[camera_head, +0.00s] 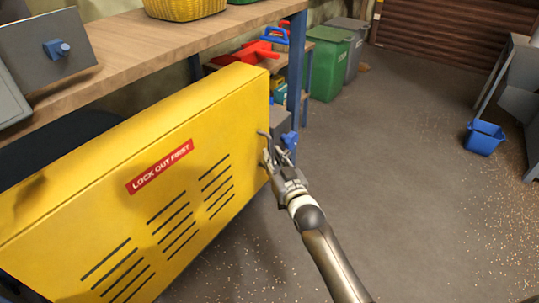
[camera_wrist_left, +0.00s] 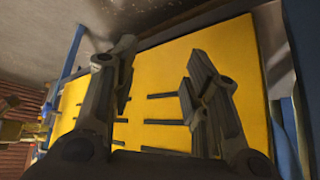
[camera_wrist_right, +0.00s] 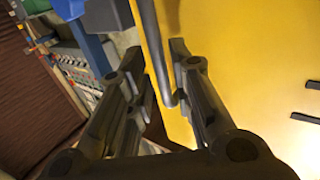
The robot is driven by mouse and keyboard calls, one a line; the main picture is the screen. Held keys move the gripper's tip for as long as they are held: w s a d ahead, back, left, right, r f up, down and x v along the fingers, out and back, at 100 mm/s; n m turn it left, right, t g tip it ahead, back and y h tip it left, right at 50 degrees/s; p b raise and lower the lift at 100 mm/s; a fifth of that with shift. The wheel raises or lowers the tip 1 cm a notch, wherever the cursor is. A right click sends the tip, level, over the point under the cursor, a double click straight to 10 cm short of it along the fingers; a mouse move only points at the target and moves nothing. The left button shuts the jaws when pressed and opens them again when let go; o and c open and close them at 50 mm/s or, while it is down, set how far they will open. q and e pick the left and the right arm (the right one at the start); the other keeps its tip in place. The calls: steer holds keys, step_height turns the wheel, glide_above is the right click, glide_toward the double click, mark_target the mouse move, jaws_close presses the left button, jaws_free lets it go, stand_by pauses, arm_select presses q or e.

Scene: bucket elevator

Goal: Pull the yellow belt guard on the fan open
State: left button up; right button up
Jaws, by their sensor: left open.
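The yellow belt guard (camera_head: 110,175) fills the left of the head view, with a red "LOCK OUT FIRST" label (camera_head: 160,166) and dark slots. My right gripper (camera_head: 270,148) is at the guard's right edge. In the right wrist view, a grey bar handle (camera_wrist_right: 157,50) stands at the guard's edge, between the parted fingers of my right gripper (camera_wrist_right: 158,62); a gap shows beside the bar. My left gripper (camera_wrist_left: 160,65) is open and empty in the left wrist view, facing the slotted guard (camera_wrist_left: 155,75). It is not visible in the head view.
A wooden workbench (camera_head: 150,48) runs behind the guard, its blue leg (camera_head: 296,70) close to the right gripper. Green bin (camera_head: 327,65) and grey bin (camera_head: 352,45) stand beyond. A blue bucket (camera_head: 484,138) is at the right. The floor (camera_head: 400,150) between is clear.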

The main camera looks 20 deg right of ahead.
mark_target(270, 152)
arm_select(q)
steer(key=shift+w+d+r+t+h+b, duration=0.1)
steer(key=shift+w+d+r+t, duration=0.25)
steer(key=shift+w, duration=0.3)
steer(key=shift+w+d+r+t+h+b, duration=0.1)
steer(key=shift+w+r+t+b, duration=0.05)
steer(key=shift+w+r+t, duration=0.45)
steer(key=shift+w+d+r+t+h+b, duration=0.1)
steer(key=shift+w+d+r+t, duration=0.2)
steer(key=shift+w, duration=0.45)
arm_select(e)
steer(key=shift+w+a, duration=0.1)
steer(key=shift+w, duration=1.55)
arm_select(q)
steer(key=shift+a, duration=0.1)
arm_select(e)
jaws_close()
